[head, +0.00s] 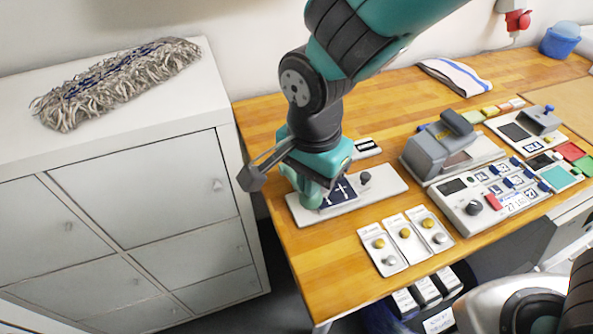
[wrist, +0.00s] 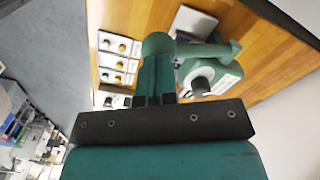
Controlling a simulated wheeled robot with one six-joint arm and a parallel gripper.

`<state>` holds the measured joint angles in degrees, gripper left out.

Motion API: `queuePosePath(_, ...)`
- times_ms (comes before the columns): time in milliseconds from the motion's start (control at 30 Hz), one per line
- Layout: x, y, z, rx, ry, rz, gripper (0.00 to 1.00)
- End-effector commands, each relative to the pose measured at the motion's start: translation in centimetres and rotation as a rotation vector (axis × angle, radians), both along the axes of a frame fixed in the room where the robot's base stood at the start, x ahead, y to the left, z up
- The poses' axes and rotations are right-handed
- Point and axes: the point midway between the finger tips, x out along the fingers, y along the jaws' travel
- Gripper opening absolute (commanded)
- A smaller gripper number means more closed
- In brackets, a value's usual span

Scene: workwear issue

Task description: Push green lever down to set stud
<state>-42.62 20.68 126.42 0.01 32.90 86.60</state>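The press has a pale base plate (head: 388,183) near the left front of the wooden bench, with a dark marked panel and a dark knob (head: 365,178). Its green frame and lever (wrist: 158,43) show in the wrist view, the rounded end just beyond my fingers. In the head view my arm hides most of the lever. My gripper (wrist: 156,80) is shut, its narrow green fingers together and nothing visible between them. In the head view my gripper (head: 310,185) is low over the left part of the press. I cannot tell whether the fingertips touch the lever.
Three small white plates with knobs (head: 404,242) lie in front of the press. A grey machine (head: 450,145) and a control panel (head: 495,195) stand to the right. A white cabinet (head: 150,190) with a mop head (head: 115,82) stands left. Bare bench (head: 265,125) lies behind.

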Motion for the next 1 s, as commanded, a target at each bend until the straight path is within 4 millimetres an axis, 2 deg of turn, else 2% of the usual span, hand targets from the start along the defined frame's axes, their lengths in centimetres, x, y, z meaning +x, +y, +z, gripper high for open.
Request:
queuePosePath(467, -0.1, 0.0, -0.3, 0.0, 0.0, 0.0, 0.0)
queuePosePath(1000, -0.5, -0.2, -1.8, 0.0, 0.0, 0.001, 0.0)
